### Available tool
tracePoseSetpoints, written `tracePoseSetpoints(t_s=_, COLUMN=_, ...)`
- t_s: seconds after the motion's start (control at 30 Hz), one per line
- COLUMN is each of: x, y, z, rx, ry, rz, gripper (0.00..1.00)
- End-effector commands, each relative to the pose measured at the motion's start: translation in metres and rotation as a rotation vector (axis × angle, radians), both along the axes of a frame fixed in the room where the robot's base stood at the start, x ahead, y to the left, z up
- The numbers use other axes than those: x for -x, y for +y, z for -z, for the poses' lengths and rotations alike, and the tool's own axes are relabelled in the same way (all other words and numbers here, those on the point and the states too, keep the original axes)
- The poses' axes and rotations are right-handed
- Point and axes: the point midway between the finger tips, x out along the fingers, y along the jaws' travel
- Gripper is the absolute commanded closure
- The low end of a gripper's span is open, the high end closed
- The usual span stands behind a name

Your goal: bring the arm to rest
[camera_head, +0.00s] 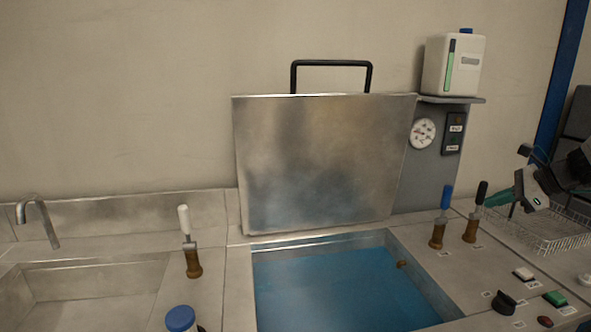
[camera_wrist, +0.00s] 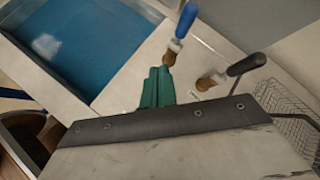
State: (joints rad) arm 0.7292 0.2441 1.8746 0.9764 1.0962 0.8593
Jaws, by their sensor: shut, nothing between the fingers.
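My gripper (camera_head: 497,198) shows at the right side of the head view, above the bench near the wire basket. Its green fingers are shut with nothing between them. They also show in the wrist view (camera_wrist: 157,86), pointing toward the blue-handled valve lever (camera_wrist: 186,20). In the head view the fingertips are close to the black-handled lever (camera_head: 474,212); I cannot tell whether they touch it. Part of my arm is cut off by the right edge of the head view.
A basin of blue water (camera_head: 340,289) has its metal lid (camera_head: 322,165) standing open behind it. A wire basket (camera_head: 551,229) lies below my arm. A blue-handled lever (camera_head: 441,217) and buttons (camera_head: 555,298) are on the bench. A white container (camera_head: 453,66) stands on a shelf.

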Motion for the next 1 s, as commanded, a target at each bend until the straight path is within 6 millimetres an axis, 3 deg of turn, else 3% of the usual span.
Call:
tracePoseSetpoints(t_s=0.27, x=0.099, y=0.107, z=0.009, rx=0.376, ry=0.000, rz=-0.638, gripper=1.00)
tracePoseSetpoints(t_s=0.5, x=0.205, y=0.188, z=0.009, rx=0.669, ry=-0.038, rz=-1.252, gripper=1.00)
tracePoseSetpoints(t_s=0.7, x=0.284, y=0.223, z=0.013, rx=0.879, ry=-0.074, rz=-1.669, gripper=1.00)
tracePoseSetpoints(t_s=0.8, x=0.311, y=0.233, z=0.014, rx=0.972, ry=-0.094, rz=-1.796, gripper=1.00)
tracePoseSetpoints(t_s=1.0, x=0.333, y=0.252, z=0.008, rx=1.091, ry=-0.174, rz=-1.878, gripper=1.00)
